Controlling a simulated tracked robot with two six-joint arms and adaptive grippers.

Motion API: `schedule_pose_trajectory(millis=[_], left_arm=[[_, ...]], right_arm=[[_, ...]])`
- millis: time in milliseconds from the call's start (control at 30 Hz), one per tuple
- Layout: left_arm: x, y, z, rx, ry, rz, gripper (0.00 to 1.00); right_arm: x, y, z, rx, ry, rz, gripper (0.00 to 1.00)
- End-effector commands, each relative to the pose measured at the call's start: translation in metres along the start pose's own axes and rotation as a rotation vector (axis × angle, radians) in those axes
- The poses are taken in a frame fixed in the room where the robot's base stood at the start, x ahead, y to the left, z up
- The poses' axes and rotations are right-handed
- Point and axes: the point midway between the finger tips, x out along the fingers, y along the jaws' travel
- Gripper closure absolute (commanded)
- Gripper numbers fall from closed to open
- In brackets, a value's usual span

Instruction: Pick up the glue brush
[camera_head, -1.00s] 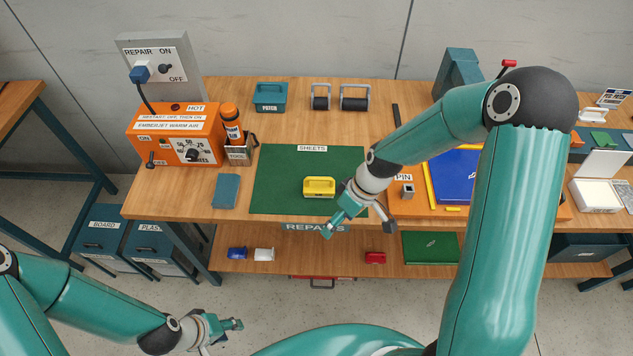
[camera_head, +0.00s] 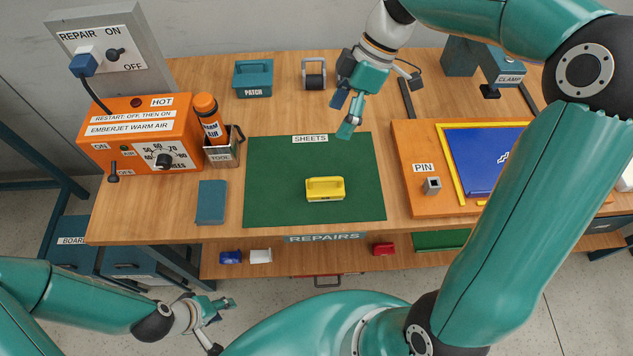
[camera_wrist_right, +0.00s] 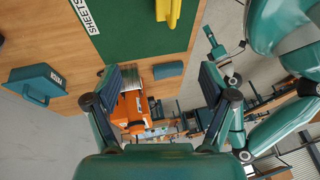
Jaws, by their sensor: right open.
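I cannot make out a glue brush in either view. My right gripper (camera_head: 346,114) is open and empty, raised above the back edge of the green sheets mat (camera_head: 268,202). In the right wrist view its two fingers (camera_wrist_right: 165,85) stand wide apart with nothing between them. My left gripper (camera_head: 225,325) is low in front of the bench, with its fingers apart and empty.
A yellow-handled block (camera_head: 325,189) lies on the mat. An orange heater box (camera_head: 140,142), a tool holder (camera_head: 223,156) and a blue block (camera_head: 211,202) stand left. A patch box (camera_head: 253,78) and a roller (camera_head: 314,74) are behind. The orange board (camera_head: 408,150) is right.

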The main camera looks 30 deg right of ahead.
Motion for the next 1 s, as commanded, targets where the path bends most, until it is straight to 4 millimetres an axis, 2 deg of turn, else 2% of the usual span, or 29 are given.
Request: schedule_pose_trajectory(millis=[33, 100, 267, 367, 700, 800, 1000], left_arm=[[0.006, -0.003, 0.002, -0.005, -0.005, 0.0, 0.6], [0.01, -0.005, 0.002, -0.004, -0.005, 0.0, 0.6], [0.011, -0.005, 0.002, -0.003, -0.004, 0.0, 0.6], [0.011, -0.005, 0.002, -0.003, -0.004, 0.0, 0.6], [0.009, -0.004, 0.002, -0.003, -0.004, 0.0, 0.6], [0.008, -0.004, 0.002, -0.003, -0.004, 0.0, 0.6], [0.007, -0.003, 0.002, -0.003, -0.003, 0.0, 0.6]], right_arm=[[0.007, 0.0, 0.006, 0.009, 0.0, -0.003, 0.17], [0.009, -0.001, 0.015, 0.025, 0.003, 0.003, 0.17], [0.016, -0.003, 0.023, 0.043, 0.006, 0.009, 0.17], [0.031, -0.004, 0.024, 0.046, 0.006, 0.007, 0.17], [0.101, -0.004, 0.022, 0.044, 0.006, 0.005, 0.17], [0.115, -0.003, 0.022, 0.043, 0.006, 0.007, 0.17], [0.127, -0.003, 0.021, 0.041, 0.006, 0.008, 0.17]])
